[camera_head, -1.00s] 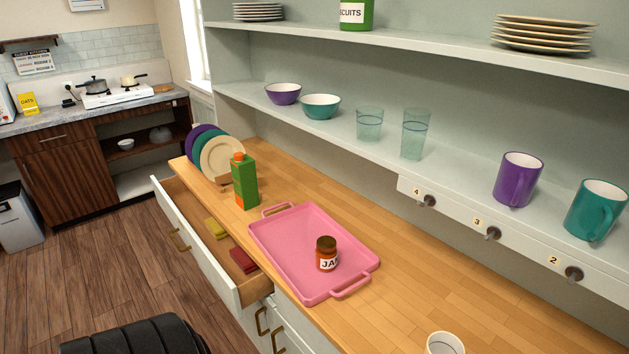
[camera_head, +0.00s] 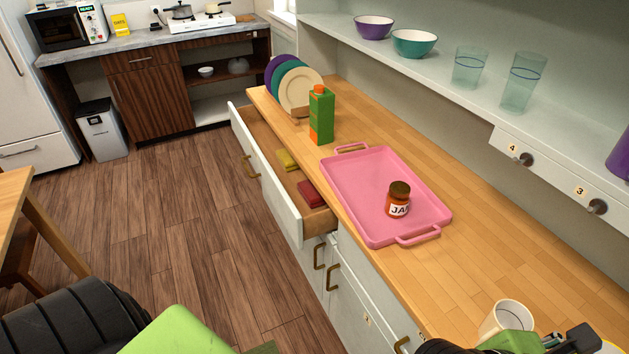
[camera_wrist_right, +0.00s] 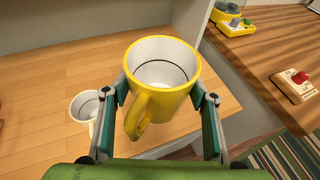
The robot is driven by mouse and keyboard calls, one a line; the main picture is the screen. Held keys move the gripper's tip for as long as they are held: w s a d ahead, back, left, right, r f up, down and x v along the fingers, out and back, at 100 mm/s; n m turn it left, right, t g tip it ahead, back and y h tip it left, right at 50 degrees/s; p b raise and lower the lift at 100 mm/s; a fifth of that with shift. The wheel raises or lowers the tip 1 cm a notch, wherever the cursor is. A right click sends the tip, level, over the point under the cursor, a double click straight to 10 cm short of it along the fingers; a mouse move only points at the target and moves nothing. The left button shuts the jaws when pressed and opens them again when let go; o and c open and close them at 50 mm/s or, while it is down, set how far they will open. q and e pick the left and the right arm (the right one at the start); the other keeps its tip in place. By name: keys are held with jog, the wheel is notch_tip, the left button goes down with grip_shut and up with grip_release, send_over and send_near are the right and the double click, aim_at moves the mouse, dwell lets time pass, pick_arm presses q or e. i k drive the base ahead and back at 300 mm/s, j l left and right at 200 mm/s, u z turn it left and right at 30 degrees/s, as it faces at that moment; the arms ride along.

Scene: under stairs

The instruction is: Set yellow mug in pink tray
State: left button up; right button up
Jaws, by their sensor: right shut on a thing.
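The yellow mug (camera_wrist_right: 142,108) is held upright between the fingers of my right gripper (camera_wrist_right: 163,92) in the right wrist view, above the wooden counter's edge. Its white inside looks empty. In the head view only a sliver of yellow shows at the bottom right corner, beside my right gripper (camera_head: 565,343). The pink tray (camera_head: 360,180) lies on the counter, left of and beyond my right gripper. A jam jar (camera_head: 398,199) stands in the tray's near right part; the rest of the tray is bare. My left arm shows at the lower left, but its gripper is out of frame.
A white cup (camera_head: 506,317) stands on the counter beside my right gripper. A green carton (camera_head: 321,115) and upright plates (camera_head: 300,92) stand beyond the tray. An open drawer (camera_head: 270,170) juts out left of it. A shelf (camera_head: 450,75) with glasses overhangs the right.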

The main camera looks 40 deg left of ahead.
aim_at(362, 176)
jog(key=i+j+u, duration=0.1)
jog(key=u, duration=0.35)
jog(key=i+j+u, duration=0.15)
jog(key=j+u, duration=0.25)
jog(key=i+u, duration=0.15)
jog(key=u, duration=0.3)
jog(key=i+j, duration=0.35)
jog(key=i, duration=0.15)
